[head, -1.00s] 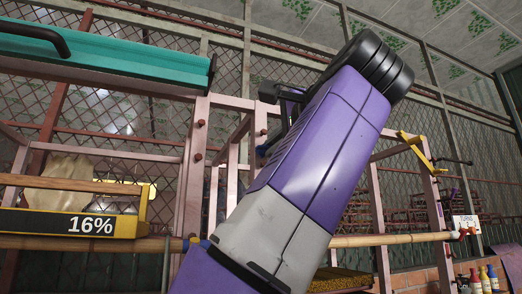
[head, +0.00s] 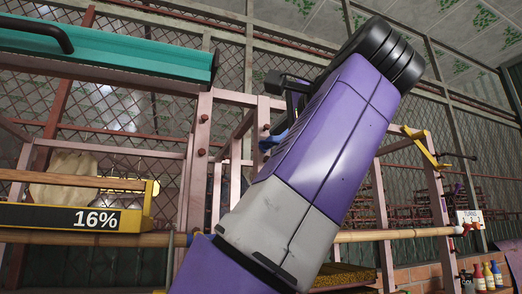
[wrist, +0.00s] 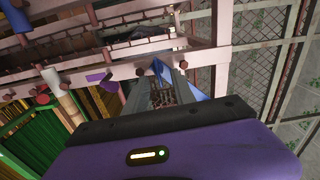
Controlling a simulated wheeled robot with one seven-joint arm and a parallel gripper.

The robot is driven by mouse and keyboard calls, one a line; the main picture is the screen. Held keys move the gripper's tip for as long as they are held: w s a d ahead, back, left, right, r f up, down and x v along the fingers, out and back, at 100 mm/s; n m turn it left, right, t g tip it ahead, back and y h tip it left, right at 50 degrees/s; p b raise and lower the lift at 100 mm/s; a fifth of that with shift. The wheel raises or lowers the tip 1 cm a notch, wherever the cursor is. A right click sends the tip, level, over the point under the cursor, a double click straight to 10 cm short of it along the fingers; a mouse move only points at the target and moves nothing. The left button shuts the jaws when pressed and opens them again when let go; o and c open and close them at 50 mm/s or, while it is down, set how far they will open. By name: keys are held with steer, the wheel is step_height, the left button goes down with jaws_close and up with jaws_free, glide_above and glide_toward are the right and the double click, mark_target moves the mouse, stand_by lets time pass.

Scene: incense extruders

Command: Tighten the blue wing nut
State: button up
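A blue pointed piece (wrist: 161,68), which looks like the blue wing nut, shows in the wrist view against a pink metal bar (wrist: 125,70) with red bolts. My gripper (wrist: 164,80) reaches toward this bar. Its two grey fingers stand apart, with a mesh visible between them. The blue piece is at the fingertips, but I cannot tell whether they touch it. More blue shows beside the right finger. In the head view my purple arm hides most of the gripper; a small blue patch (head: 271,141) shows at the arm's left edge, and I cannot tell what it belongs to.
A pink metal frame (head: 201,150) stands behind my arm, with bamboo poles (head: 400,234) across it. A yellow-black box marked 16% (head: 40,217) and a teal bar (head: 110,62) are at left. Several bottles (head: 488,275) stand at lower right.

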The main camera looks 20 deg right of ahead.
steer(key=s+b, duration=0.2)
steer(key=s, duration=0.5)
steer(key=shift+s+f, duration=0.1)
stand_by(0.4)
